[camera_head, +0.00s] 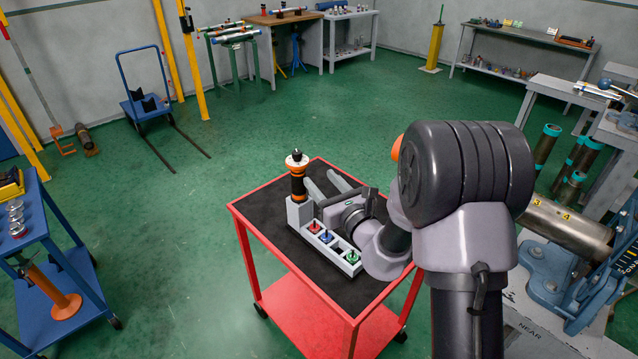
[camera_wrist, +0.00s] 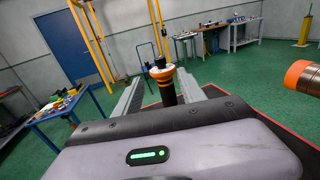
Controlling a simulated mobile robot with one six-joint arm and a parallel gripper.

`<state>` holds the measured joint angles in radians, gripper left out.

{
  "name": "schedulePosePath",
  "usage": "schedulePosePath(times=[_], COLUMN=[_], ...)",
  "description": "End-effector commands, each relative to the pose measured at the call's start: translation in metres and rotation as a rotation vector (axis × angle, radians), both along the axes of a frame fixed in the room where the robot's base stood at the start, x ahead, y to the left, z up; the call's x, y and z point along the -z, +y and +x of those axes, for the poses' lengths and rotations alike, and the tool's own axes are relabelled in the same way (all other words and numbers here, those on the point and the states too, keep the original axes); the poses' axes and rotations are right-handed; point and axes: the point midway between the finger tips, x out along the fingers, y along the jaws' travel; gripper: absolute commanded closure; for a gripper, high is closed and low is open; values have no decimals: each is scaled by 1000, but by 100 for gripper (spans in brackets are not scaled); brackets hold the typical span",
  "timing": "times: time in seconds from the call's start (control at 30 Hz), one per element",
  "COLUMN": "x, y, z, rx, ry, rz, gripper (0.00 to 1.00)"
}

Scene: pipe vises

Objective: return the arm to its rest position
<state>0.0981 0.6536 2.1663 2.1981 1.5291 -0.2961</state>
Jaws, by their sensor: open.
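My gripper (camera_head: 324,182) is over the red cart (camera_head: 238,214) with its two grey fingers spread and nothing gripped. In the wrist view the open fingers (camera_wrist: 172,88) point away from the camera. An upright tool with a black and orange handle (camera_head: 298,186) stands in a grey holder (camera_head: 299,212) on the cart. In the wrist view the tool (camera_wrist: 165,88) shows between the fingers; whether it is within their reach I cannot tell. My arm comes in from the lower right and bends low over the cart. It hides the cart's right part.
The holder's row carries red, blue and green pieces (camera_head: 326,236). At right, a pipe (camera_head: 567,229) lies by a blue vise (camera_head: 545,262) on a grey bench, close to my arm. A blue table (camera_head: 32,230) stands at left. Green floor between is clear.

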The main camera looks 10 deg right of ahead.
Motion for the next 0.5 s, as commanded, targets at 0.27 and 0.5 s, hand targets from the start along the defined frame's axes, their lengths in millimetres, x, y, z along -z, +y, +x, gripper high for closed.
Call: schedulePosePath(times=[0.27,0.5], x=[-4,-94], y=[3,113], z=[-1,-112], rx=[-11,-540], ry=[-4,-144], rz=[-5,-344], gripper=[52,52])
